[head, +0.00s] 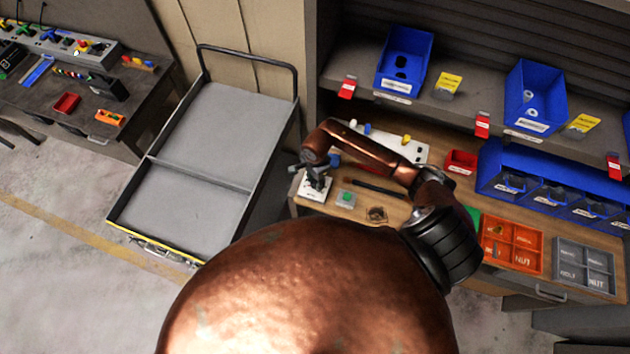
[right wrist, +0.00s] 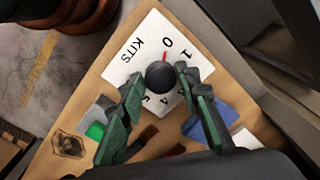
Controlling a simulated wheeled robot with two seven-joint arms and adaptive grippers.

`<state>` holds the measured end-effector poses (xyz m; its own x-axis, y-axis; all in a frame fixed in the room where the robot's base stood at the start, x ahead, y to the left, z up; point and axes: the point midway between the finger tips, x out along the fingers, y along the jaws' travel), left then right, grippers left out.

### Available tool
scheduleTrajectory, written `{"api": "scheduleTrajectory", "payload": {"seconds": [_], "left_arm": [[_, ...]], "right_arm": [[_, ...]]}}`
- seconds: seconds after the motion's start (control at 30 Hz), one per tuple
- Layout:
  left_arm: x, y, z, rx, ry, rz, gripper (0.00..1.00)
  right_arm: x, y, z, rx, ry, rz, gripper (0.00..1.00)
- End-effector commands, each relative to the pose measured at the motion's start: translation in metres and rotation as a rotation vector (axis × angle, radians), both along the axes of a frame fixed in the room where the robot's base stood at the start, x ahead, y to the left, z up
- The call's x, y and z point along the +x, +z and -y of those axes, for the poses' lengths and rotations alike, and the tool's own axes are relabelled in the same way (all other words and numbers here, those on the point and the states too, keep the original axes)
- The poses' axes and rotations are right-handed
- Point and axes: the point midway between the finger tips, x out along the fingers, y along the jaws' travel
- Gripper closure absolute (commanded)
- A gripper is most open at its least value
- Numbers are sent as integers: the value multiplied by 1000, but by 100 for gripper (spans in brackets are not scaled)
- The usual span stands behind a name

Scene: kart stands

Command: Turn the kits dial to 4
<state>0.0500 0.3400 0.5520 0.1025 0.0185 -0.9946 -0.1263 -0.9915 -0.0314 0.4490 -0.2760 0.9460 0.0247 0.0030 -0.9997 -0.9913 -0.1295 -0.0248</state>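The kits dial is a round black knob (right wrist: 160,76) on a white plate (right wrist: 133,55) printed KITS, with numbers around the knob. Its red mark points to 0. In the head view the plate (head: 314,190) lies at the left end of the wooden bench, and my right gripper (head: 318,178) is over it, covering most of the knob. In the right wrist view my right gripper (right wrist: 158,74) has its green-black fingers apart, one on each side of the knob. A narrow gap seems to show beside it; firm contact cannot be made out. My left gripper is out of view.
A grey box with a green button (head: 346,199) stands close beside the plate. A white panel with coloured knobs (head: 408,146) lies behind my arm. Blue bins (head: 540,185) and an orange tray (head: 512,243) are to the right. A flat cart (head: 215,130) stands left.

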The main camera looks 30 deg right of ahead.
Motion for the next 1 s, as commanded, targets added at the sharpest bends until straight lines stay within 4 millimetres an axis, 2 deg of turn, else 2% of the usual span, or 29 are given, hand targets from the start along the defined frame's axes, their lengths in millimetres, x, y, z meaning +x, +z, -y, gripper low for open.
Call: {"api": "scheduleTrajectory", "payload": {"seconds": [0.03, 0.37, 0.67, 1.0], "left_arm": [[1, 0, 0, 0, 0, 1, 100], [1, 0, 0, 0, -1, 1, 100], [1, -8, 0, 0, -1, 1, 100], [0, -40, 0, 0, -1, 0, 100]], "right_arm": [[0, 0, 0, 0, 0, 0, 74], [0, 0, 0, 0, 0, 0, 97], [1, -1, 1, -1, -34, 1, 98], [2, -3, 2, -3, -250, 3, 98]]}}
